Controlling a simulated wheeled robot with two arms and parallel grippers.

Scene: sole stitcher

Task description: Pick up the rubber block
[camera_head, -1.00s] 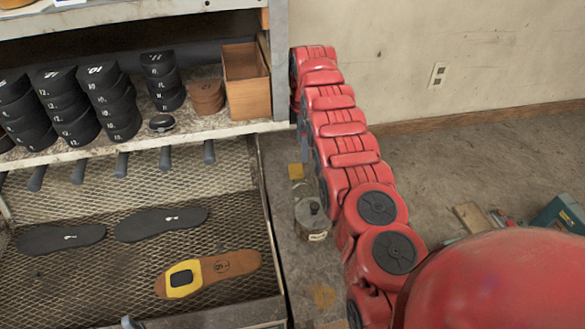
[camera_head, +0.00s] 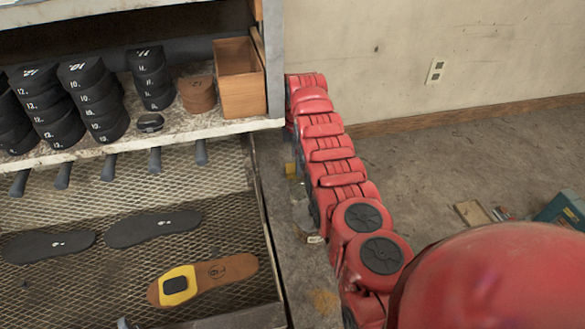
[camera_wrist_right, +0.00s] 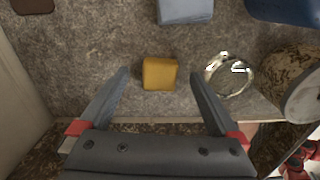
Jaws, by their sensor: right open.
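A small orange-yellow block (camera_wrist_right: 159,74), which seems to be the rubber block, lies on a grey, worn surface in the right wrist view. My right gripper (camera_wrist_right: 159,71) is open, with one dark finger on each side of the block and a gap on both sides. I cannot tell how far above the surface the fingertips are. In the head view a small yellow patch (camera_head: 291,168) beside my red right arm looks like the same block. The arm hides the right gripper there. My left gripper is not in view.
A mesh tray (camera_head: 100,235) with several soles and a shelf (camera_head: 225,126) stand left of the arm.

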